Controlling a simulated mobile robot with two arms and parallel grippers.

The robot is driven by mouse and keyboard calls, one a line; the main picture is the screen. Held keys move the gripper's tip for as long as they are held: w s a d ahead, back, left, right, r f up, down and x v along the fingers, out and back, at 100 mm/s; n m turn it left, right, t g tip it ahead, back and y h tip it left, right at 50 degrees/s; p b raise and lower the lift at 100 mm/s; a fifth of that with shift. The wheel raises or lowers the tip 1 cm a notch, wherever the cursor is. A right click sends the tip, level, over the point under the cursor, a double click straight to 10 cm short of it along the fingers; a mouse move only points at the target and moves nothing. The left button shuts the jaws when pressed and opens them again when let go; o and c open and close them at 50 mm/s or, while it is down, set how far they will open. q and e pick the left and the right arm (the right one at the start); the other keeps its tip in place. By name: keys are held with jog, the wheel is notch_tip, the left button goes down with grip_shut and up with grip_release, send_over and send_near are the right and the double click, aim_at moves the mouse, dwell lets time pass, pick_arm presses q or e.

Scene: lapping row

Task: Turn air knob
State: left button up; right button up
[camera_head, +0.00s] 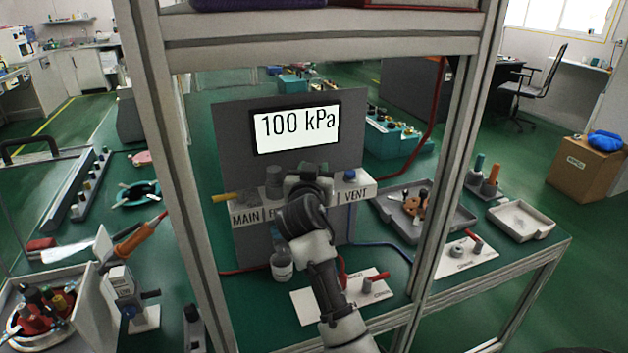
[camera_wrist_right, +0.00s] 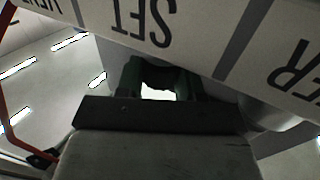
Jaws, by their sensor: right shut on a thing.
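A grey panel (camera_head: 232,140) stands on the green bench behind the frame posts, with a display (camera_head: 295,128) reading 100 kPa. A pale labelled ledge (camera_head: 246,213) crosses its front, with MAIN at left and VENT at right. My right gripper (camera_head: 308,172) is at the middle of this ledge, shut on the air knob, which it largely hides in the head view. In the right wrist view the gripper (camera_wrist_right: 160,76) is close under the ledge (camera_wrist_right: 215,35), beside the upside-down SET label. How far the knob is turned cannot be told. My left gripper is not in view.
A yellow lever (camera_head: 222,197) sticks out at the ledge's left end, and a blue button (camera_head: 350,174) sits above VENT. Metal posts (camera_head: 170,150) flank the panel. A small bottle (camera_head: 282,266) stands below the ledge beside my arm. Red and blue hoses (camera_head: 385,244) run nearby.

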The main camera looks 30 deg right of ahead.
dwell(0.4)
jog(key=o, duration=0.9)
